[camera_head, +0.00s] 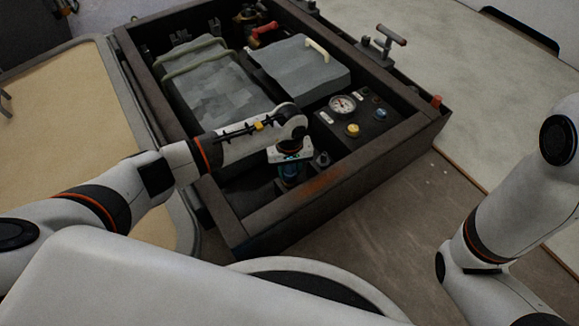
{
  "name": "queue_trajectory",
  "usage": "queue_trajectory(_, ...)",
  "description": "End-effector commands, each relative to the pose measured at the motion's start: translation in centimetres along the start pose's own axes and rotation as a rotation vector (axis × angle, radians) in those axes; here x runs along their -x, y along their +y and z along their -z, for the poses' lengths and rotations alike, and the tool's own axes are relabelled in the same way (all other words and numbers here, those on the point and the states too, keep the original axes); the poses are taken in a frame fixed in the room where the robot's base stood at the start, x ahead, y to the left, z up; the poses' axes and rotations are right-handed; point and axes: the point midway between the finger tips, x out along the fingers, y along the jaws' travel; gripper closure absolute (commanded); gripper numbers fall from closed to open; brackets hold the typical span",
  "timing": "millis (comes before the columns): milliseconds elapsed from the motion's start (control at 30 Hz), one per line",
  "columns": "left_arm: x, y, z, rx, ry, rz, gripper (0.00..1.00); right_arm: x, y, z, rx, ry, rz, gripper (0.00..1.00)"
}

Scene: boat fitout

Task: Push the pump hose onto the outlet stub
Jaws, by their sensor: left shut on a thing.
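My left gripper (291,172) points down into the near compartment of the dark frame, left of the gauge panel. It is shut on a blue, dark-banded piece, which looks like the pump hose (290,172). A small grey upright fitting (321,159) stands just right of the gripper; I cannot tell whether it is the outlet stub. The hose's lower end and whatever lies under it are hidden in shadow. My right arm shows at the right edge, but its gripper is out of view.
The dark frame (345,175) has raised walls around the compartment. A panel (375,128) with a gauge (342,104) and a yellow knob (352,130) stands to the right. A grey box (300,66) and a strapped grey bundle (212,90) lie behind. A beige-topped table (65,110) is at left.

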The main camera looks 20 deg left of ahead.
Motion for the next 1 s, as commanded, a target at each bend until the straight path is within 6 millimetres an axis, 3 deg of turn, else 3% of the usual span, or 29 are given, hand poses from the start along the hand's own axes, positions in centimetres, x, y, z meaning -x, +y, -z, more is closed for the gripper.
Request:
queue_trajectory(500, -1.9, 0.0, -0.1, 0.0, -0.001, 0.0, 0.88, 1.5, 0.3, -0.5, 0.0, 0.001, 0.0, 0.64)
queue_trajectory(900, -2.1, 0.0, 0.0, 0.0, -0.001, 0.0, 0.88, 1.6, 0.3, -0.5, 0.0, 0.001, 0.0, 0.64)
queue_trajectory(933, -2.1, 0.0, 0.0, 0.0, -0.001, 0.0, 0.6, 1.6, 0.3, -0.5, 0.0, 0.001, 0.0, 0.64)
queue_trajectory(1000, -2.1, 0.0, 0.0, 0.0, -0.001, -0.001, 0.49, 1.6, 0.3, -0.5, 0.0, 0.001, 0.0, 0.64)
